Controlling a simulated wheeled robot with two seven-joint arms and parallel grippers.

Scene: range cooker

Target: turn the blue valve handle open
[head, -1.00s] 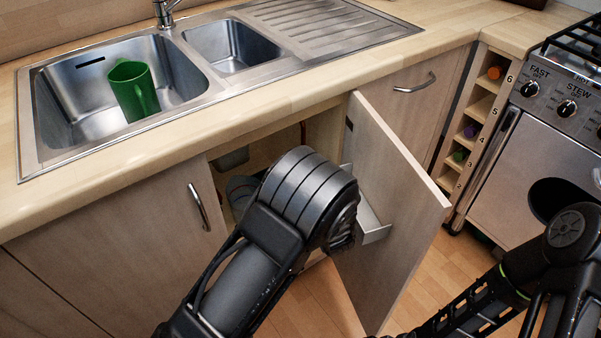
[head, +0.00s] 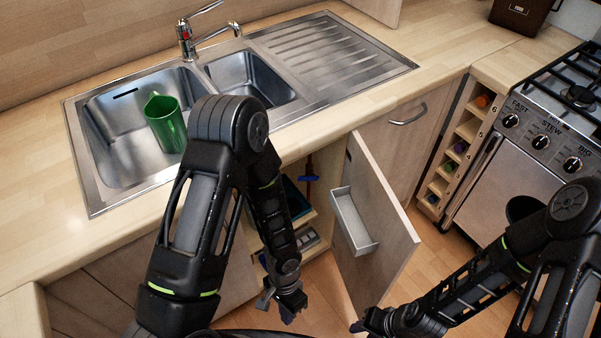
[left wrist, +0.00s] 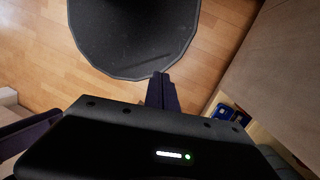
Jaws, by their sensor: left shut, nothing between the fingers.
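The blue valve handle (head: 309,178) shows as a small blue bar on a reddish-brown pipe inside the open cabinet under the sink. My left gripper (head: 287,312) points down in front of the cabinet opening, below the handle and apart from it. It is shut and empty. In the left wrist view its dark fingers (left wrist: 162,92) are together above the wooden floor, and the handle does not show there. My right gripper (head: 362,326) is low at the bottom edge, near the cabinet door, too small and dark to tell its jaws.
The cabinet door (head: 385,225) stands open to the right, with a grey tray (head: 352,222) on its inner face. My left forearm hides part of the opening. A green mug (head: 165,124) is in the sink (head: 100,178). The cooker (head: 505,190) stands at the right.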

